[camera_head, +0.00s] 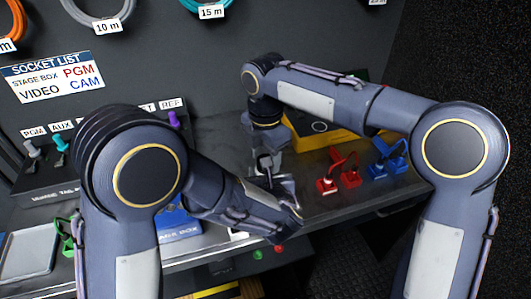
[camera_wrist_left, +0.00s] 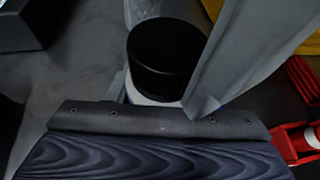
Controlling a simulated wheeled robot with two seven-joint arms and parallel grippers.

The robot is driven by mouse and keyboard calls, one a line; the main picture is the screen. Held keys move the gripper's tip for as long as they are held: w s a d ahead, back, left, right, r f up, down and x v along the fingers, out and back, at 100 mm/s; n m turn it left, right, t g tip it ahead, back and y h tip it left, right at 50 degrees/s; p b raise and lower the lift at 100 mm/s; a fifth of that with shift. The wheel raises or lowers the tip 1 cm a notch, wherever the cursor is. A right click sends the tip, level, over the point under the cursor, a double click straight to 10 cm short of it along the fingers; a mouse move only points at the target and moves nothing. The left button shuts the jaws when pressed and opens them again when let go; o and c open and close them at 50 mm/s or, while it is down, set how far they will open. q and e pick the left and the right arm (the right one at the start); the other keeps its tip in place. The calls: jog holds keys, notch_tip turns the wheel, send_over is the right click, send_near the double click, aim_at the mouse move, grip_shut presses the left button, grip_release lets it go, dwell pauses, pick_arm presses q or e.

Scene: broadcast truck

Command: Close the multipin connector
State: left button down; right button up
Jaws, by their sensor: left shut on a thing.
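My left gripper (camera_head: 283,192) is over the metal worktop in the head view, at the end of the arm from the left. In the left wrist view a black round cap-like cylinder (camera_wrist_left: 166,50) with a pale ring at its base (camera_wrist_left: 150,97) stands between the gripper's parts, and the gripper is shut on it. I take this as the multipin connector; its mating part is not clearly seen. My right gripper (camera_head: 266,165) points down just left of and above the left one. Its fingers are small and dark, so its opening cannot be told.
A yellow and black case (camera_head: 325,133) lies behind. A blue box (camera_head: 178,222) is partly hidden by my left arm. A socket list sign (camera_head: 55,77) hangs on the wall.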

jog(key=c, duration=0.7)
jog(key=o, duration=1)
jog(key=shift+o, duration=0.2)
jog(key=shift+r, duration=2.3)
jog(key=o, duration=0.6)
jog(key=shift+c, duration=0.2)
